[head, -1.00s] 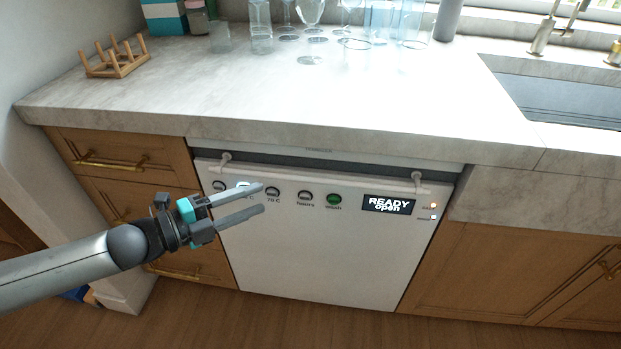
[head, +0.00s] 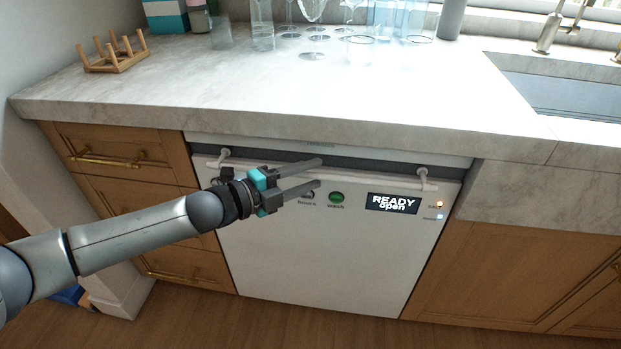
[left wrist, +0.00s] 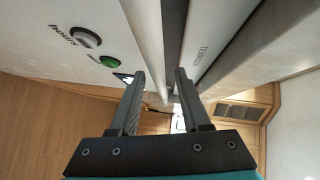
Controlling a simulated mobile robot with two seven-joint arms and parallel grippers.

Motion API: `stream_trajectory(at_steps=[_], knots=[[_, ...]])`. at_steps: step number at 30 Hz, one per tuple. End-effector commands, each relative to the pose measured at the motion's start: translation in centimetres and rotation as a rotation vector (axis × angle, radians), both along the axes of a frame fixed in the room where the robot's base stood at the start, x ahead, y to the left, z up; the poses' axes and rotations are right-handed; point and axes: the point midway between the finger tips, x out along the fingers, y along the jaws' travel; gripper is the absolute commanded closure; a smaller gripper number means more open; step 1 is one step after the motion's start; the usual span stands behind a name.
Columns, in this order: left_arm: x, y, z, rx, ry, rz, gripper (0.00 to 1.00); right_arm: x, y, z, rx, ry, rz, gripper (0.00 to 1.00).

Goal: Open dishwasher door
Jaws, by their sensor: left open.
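The dishwasher (head: 310,250) has a white front under the counter, with a dark strip above its door panel. The door looks upright. A white bar handle (head: 380,181) runs across its top on two end brackets. The display reads "READY open". My left gripper (head: 319,173) is open and empty, its fingers pointing right along the middle of the handle and hiding some of the buttons. In the left wrist view the handle (left wrist: 148,35) runs towards the gap between the open fingertips (left wrist: 160,75). I cannot tell whether they touch it. My right gripper is not in view.
The stone countertop (head: 190,100) overhangs just above the handle. Wooden drawers (head: 120,150) stand left and a wooden cabinet (head: 500,270) right. Glasses and a wooden rack (head: 117,60) sit on the counter. The floor (head: 280,325) before the dishwasher looks clear.

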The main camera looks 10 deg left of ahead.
Motion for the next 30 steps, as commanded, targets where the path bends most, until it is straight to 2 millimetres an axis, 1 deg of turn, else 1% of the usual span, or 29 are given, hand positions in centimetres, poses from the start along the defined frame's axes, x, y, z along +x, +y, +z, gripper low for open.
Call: stream_trajectory(at_steps=[4, 12, 24, 25, 30], knots=[[0.39, -0.40, -0.10, 0.001, 0.000, 0.000, 0.53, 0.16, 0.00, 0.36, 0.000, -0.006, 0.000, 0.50], [0.42, -0.44, -0.08, 0.001, 0.000, 0.000, 0.53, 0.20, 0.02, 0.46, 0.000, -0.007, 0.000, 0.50], [0.40, -0.41, -0.09, 0.001, 0.000, 0.000, 0.98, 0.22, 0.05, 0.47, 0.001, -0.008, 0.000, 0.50], [0.40, -0.41, -0.09, 0.001, 0.000, 0.000, 1.00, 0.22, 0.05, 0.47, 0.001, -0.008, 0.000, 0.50], [0.39, -0.40, -0.09, 0.001, 0.000, 0.000, 1.00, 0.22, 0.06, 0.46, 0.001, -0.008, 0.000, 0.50]])
